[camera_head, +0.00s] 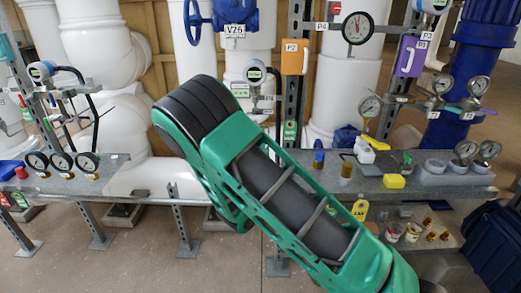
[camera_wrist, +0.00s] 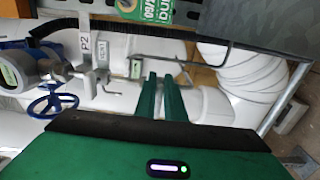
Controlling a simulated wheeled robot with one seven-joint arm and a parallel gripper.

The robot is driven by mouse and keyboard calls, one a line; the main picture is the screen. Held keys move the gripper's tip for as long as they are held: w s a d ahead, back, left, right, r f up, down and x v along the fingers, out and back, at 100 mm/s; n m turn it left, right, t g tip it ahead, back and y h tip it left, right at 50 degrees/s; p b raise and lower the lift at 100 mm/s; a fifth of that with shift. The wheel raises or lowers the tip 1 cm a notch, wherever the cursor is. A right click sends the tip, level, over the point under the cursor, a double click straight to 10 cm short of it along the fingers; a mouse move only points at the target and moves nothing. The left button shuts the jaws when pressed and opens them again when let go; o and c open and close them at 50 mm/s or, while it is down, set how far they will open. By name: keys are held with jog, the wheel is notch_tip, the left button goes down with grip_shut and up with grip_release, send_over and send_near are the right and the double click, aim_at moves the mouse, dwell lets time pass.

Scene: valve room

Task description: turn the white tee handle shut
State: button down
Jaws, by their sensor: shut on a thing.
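My gripper (camera_wrist: 160,80) shows in the wrist view as two green fingers side by side, with a narrow pale strip between them. They are closed in on the white tee handle (camera_wrist: 161,94), of which little shows; its outline blends with the white pipes behind, and its turn angle cannot be told. In the head view my green and black arm crosses the middle and hides the gripper and the handle.
In the head view, a grey bench (camera_head: 130,180) carries gauges, with a yellow block (camera_head: 394,181) and small vessels at right.

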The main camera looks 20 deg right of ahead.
jog(key=shift+f, duration=0.2)
jog(key=c, duration=1.8)
grip_release()
jog(key=shift+c, duration=0.2)
jog(key=shift+r, duration=0.1)
jog(key=shift+s, duration=0.1)
jog(key=v, duration=1)
jog(key=shift+s, duration=0.2)
jog(key=shift+a, duration=0.1)
